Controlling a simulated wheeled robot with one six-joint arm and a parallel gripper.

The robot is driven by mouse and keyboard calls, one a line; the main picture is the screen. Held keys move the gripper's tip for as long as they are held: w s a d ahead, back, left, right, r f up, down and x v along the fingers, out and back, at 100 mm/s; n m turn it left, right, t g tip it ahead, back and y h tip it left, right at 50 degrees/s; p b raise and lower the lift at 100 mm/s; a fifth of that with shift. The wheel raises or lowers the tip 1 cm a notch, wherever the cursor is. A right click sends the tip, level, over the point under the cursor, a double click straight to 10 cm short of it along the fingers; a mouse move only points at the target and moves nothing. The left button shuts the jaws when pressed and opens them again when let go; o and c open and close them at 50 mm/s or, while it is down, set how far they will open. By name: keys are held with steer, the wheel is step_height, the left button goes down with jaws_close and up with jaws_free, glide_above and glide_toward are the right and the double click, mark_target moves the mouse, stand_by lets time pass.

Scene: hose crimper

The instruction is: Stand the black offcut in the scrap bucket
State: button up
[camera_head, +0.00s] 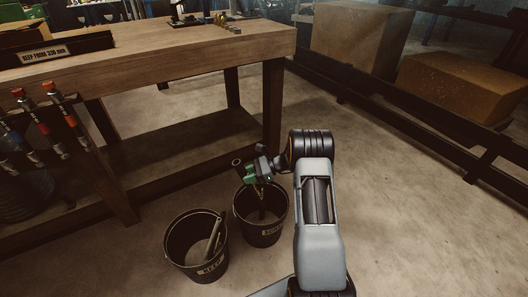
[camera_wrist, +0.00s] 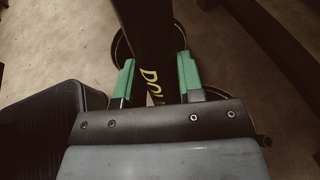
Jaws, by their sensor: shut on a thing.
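The black offcut is a dark tube with yellow lettering (camera_wrist: 147,40), seen in the wrist view between green fingertips. My gripper (camera_wrist: 156,80) is shut on it. In the head view my gripper (camera_head: 250,177) is above the scrap bucket (camera_head: 262,232), a black bucket with a yellow label. The offcut's upper end (camera_head: 237,162) shows left of the fingers. Its lower part seems to run down into the bucket's mouth, tilted; whether it touches the bottom I cannot tell. In the wrist view the bucket's rim (camera_wrist: 181,40) shows behind the offcut.
A black bucket labelled KEEP (camera_head: 209,268) stands to the left, close by, with a dark hose piece (camera_head: 214,238) leaning in it. A wooden workbench (camera_head: 190,52) stands behind, with hoses (camera_head: 70,122) hanging at its left. Floor right of the bench is open; boxes (camera_head: 355,35) stand beyond.

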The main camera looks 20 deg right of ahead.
steer(key=w+d+r+m+t, duration=0.3)
steer(key=d+r+m+t, duration=0.15)
steer(key=d+t, duration=0.25)
step_height(320, 180, down, 22)
steer(key=d+b, duration=0.1)
steer(key=b, duration=1.2)
steer(key=shift+w+f+t, duration=0.15)
steer(key=shift+f+t, duration=0.05)
steer(key=shift+t, duration=0.1)
stand_by(0.4)
stand_by(0.4)
steer(key=o, duration=1.2)
steer(key=shift+f, duration=0.1)
steer(key=p+v, duration=0.3)
steer(key=v, duration=1.1)
steer(key=shift+f+p, duration=0.2)
steer(key=shift+p, duration=0.2)
